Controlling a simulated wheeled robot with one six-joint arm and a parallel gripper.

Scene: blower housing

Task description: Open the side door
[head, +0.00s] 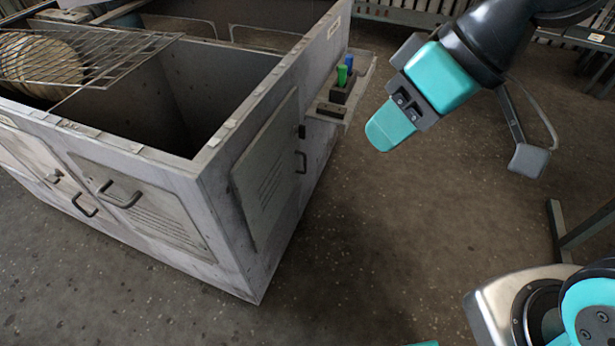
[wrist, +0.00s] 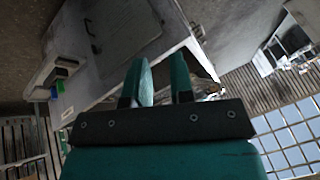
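The side door (head: 267,172) is a pale grey panel on the right-hand wall of the blower housing (head: 240,250). It lies along the wall and looks shut. A dark bar handle (head: 301,162) is near its far edge, with a small black latch (head: 301,132) above it. The side door also shows at the top of the wrist view (wrist: 122,22), with its handle (wrist: 91,28) at the left. My gripper (head: 384,138) hangs in the air to the right of the door and handle, apart from them. In the wrist view its two fingers (wrist: 162,64) are apart with nothing between them.
A small shelf (head: 340,95) with a green and a blue item juts from the wall beyond the door. The housing top is open, with a wire rack (head: 85,55) at the left. The front wall has handled doors (head: 140,200).

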